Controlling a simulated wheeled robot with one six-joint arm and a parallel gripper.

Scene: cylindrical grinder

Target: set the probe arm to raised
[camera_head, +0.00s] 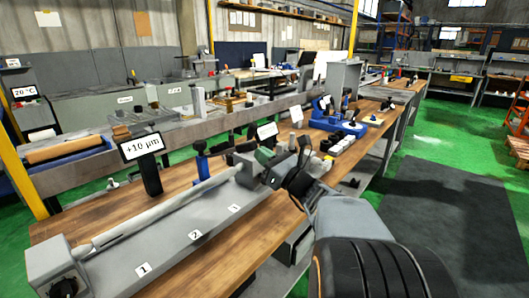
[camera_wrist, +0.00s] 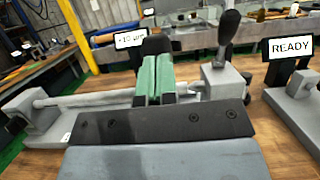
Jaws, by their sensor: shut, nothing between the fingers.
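The grinder's long grey bed (camera_head: 190,235) carries a round shaft (camera_head: 160,212) along its length, and the shaft also shows in the wrist view (camera_wrist: 75,99). In the wrist view, a lever with a black handle (camera_wrist: 229,24) stands upright on a grey block (camera_wrist: 226,78) at the shaft's right end. I cannot tell for sure which part is the probe arm. My gripper (camera_head: 263,154) is near the bed's far end; its green fingers (camera_wrist: 157,68) are shut and empty, left of the lever and apart from it. They hide part of the shaft.
A "+10 µm" display (camera_head: 142,147) stands behind the bed. A "READY" display (camera_wrist: 291,48) is at the right in the wrist view. A blue fixture (camera_head: 338,122) sits farther along the wooden bench (camera_head: 275,232).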

